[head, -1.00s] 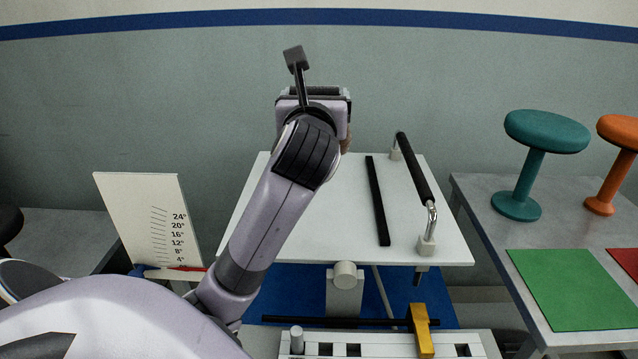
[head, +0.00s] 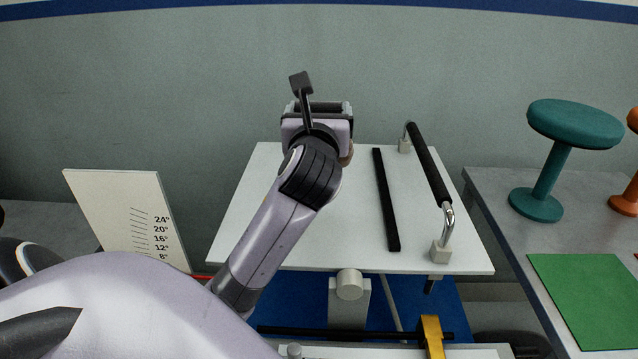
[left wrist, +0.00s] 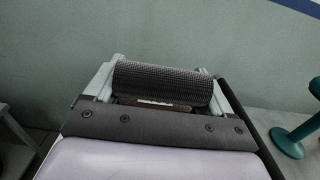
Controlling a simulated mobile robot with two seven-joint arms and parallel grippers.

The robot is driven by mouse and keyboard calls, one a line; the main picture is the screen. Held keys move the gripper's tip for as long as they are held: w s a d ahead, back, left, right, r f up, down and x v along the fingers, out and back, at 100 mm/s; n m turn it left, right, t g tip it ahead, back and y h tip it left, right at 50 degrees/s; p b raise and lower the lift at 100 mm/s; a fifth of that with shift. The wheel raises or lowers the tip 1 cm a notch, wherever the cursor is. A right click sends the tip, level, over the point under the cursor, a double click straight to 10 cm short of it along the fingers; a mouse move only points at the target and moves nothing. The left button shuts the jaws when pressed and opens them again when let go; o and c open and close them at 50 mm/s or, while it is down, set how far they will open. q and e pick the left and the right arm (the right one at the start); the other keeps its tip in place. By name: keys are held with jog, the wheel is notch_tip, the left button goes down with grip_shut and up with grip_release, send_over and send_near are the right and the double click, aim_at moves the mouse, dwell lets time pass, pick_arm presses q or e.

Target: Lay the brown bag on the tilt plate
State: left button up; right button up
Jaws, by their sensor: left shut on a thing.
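The tilt plate (head: 245,215) is the white board in the middle of the head view, with a black strip (head: 386,200) across its right part. My left arm reaches over it from the lower left. My left gripper (head: 322,125) is over the plate's far part and is shut on the brown bag. Only a small brown edge of the bag (head: 347,156) shows beside the wrist; the rest is hidden behind my arm. I cannot tell whether the bag touches the plate. In the left wrist view, a dark ribbed part of the gripper (left wrist: 160,85) covers most of the grip. My right gripper is not in view.
A black padded bar (head: 428,165) on posts stands along the plate's right side. A white angle scale (head: 125,215) stands to its left. A table on the right holds a teal stool (head: 555,160), an orange stool and a green mat (head: 595,300).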

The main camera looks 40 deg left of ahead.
pick_arm(q)
notch_tip(320, 180, down, 7)
jog(key=shift+f+b, duration=0.15)
jog(key=shift+b, duration=0.9)
jog(key=shift+f, duration=0.45)
notch_tip(320, 180, down, 4)
jog(key=shift+f+b, duration=0.2)
jog(key=shift+b, duration=0.7)
jog(key=shift+r, duration=0.1)
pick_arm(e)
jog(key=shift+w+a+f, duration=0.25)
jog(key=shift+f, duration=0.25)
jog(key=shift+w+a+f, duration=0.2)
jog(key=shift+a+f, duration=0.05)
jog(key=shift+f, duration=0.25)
pick_arm(q)
jog(key=o, duration=1.6)
jog(key=shift+f, duration=0.25)
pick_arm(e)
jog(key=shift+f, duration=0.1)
